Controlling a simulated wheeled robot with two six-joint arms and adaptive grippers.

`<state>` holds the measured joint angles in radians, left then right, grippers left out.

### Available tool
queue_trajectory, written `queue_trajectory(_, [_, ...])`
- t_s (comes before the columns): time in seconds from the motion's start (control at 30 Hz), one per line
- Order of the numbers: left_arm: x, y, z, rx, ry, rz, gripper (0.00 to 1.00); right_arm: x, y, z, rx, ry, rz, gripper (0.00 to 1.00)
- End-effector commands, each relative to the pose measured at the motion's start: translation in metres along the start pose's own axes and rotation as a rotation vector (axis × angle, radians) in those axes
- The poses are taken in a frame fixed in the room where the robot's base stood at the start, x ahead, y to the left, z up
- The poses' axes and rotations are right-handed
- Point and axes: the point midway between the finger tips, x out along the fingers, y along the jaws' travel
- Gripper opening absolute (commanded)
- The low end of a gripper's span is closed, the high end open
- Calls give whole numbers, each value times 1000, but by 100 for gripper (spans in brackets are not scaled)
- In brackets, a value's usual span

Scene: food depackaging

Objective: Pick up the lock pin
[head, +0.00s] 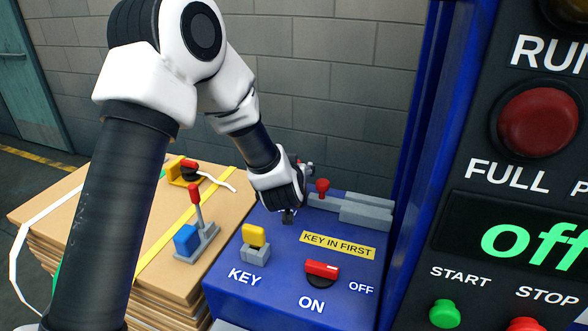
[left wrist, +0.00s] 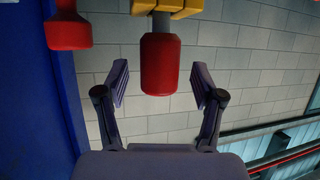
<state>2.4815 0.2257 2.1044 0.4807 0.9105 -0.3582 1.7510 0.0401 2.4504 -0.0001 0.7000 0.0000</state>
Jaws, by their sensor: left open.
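A red-capped pin (left wrist: 161,64), which I take to be the lock pin, has a grey shaft rising into a yellow block (left wrist: 187,8) in the left wrist view. My left gripper (left wrist: 159,70) is open, with one finger on each side of the red cap and gaps on both sides. In the head view my left gripper (head: 303,172) is at the back of the blue console, and my arm hides the pin there. A second red knob (left wrist: 68,31) is at upper left in the wrist view. My right gripper is not in view.
The blue console (head: 235,293) carries a yellow key (head: 254,236), a red ON/OFF switch (head: 321,269), a red knob (head: 322,186) and grey bars (head: 365,216). A stack of boards (head: 120,220) stands left. A tall control panel (head: 470,215) reading "off" bounds the right.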

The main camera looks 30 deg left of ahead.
Motion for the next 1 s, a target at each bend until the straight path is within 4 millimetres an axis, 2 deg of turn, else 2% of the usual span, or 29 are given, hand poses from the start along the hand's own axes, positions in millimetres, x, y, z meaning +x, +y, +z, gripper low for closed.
queue_trajectory(0.1, [10,0,0,1,0,0,68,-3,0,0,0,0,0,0])
queue_trajectory(0.27, [10,0,1,1,0,0,68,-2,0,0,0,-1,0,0])
queue_trajectory(0.3, [10,0,1,1,0,0,61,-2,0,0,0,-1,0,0])
queue_trajectory(0.47, [10,0,1,1,0,0,4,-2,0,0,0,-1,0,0])
queue_trajectory(0.5, [10,0,1,1,0,0,0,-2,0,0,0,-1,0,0])
queue_trajectory(0.8, [9,0,-2,0,2,0,0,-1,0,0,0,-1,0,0])
queue_trajectory(0.87, [7,0,-8,-1,4,0,0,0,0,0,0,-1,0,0])
queue_trajectory(1.0, [-4,0,-36,-3,7,1,0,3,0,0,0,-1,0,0])
